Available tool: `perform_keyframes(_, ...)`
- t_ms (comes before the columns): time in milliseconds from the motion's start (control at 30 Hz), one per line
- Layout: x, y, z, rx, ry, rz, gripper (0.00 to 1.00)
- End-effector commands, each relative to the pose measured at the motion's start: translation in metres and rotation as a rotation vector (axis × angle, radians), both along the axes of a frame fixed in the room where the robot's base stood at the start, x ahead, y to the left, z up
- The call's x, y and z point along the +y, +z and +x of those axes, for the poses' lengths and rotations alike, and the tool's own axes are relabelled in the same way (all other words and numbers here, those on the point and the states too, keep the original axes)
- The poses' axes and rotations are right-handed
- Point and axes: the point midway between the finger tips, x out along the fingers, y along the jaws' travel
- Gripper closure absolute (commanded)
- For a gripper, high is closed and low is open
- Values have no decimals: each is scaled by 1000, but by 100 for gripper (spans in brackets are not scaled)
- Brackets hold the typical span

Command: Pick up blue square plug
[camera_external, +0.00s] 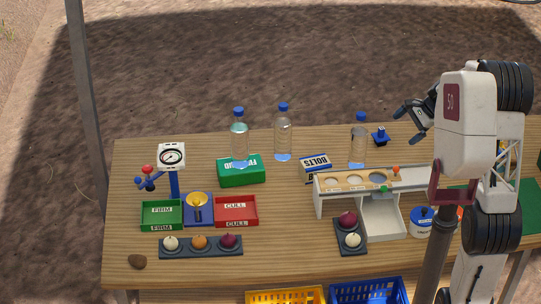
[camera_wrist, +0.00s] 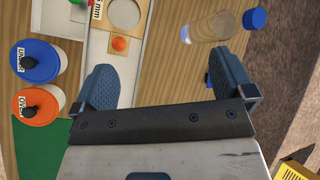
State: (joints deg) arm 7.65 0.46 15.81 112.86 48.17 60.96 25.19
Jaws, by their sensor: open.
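The blue square plug (camera_external: 380,137), with a dark knob on top, stands at the back of the wooden table, right of a bottle. My gripper (camera_external: 409,124) is open, apart from the plug, to its right and above the table. In the wrist view my gripper (camera_wrist: 165,82) has its two fingers wide apart with nothing between them but bare tabletop. A small blue edge (camera_wrist: 208,79), likely the plug, shows beside the right finger, which hides most of it.
A clear bottle (camera_external: 358,150) with a blue cap stands just left of the plug; it also shows in the wrist view (camera_wrist: 210,28). The white sizing stand (camera_external: 384,218) is in front.

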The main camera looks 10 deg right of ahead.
Motion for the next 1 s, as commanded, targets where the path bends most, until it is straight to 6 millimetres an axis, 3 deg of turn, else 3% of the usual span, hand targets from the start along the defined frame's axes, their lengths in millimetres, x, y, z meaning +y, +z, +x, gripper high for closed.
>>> perform_keyframes(400,-16,-59,98,140,-229,202,0)
perform_keyframes(1000,-55,-168,220,336,-545,495,0)
